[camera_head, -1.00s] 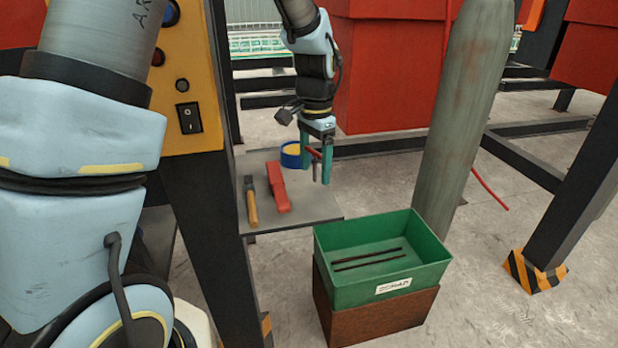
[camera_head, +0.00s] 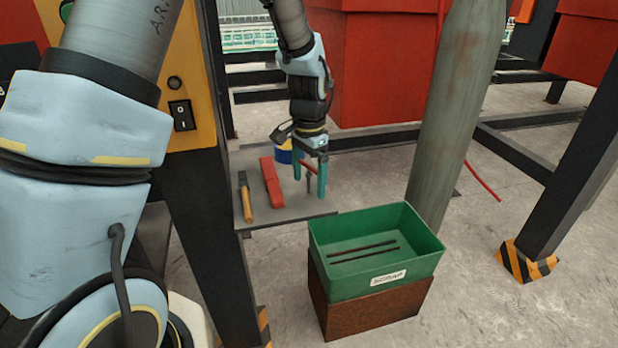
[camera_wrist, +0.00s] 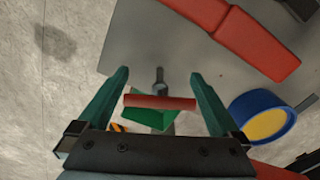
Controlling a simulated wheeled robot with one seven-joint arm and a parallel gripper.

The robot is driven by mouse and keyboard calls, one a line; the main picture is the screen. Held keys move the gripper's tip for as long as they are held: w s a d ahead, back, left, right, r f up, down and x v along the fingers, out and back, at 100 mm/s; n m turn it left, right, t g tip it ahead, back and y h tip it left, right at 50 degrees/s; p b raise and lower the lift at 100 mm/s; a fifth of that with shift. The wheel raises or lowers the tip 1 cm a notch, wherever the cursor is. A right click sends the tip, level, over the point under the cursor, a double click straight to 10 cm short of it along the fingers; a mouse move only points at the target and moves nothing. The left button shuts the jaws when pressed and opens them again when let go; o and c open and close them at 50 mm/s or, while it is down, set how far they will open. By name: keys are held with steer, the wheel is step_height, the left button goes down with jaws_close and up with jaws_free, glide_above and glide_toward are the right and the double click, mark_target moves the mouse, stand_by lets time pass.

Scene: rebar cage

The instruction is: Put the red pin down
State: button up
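The red pin (camera_wrist: 160,102) has a red crossbar with a grey shaft reaching out past it. My gripper (camera_wrist: 158,73) is shut on the crossbar, with one teal finger at each end. In the head view my gripper (camera_head: 310,194) points down above the right part of the grey table plate (camera_head: 295,207), and the pin's red bar (camera_head: 309,166) shows between the fingers. The shaft hangs down between the fingertips. I cannot tell whether its tip touches the plate.
On the plate lie a wooden-handled tool (camera_head: 246,198), a red tool (camera_head: 271,182) and a blue-and-yellow roll (camera_wrist: 264,122) near my right finger. A green scrap bin (camera_head: 375,280) stands in front on a brown block. A grey-green column (camera_head: 455,110) rises behind it.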

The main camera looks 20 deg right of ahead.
step_height(320, 180, up, 12)
steer(key=shift+r+b, duration=0.15)
steer(key=shift+b, duration=0.6)
stand_by(0.3)
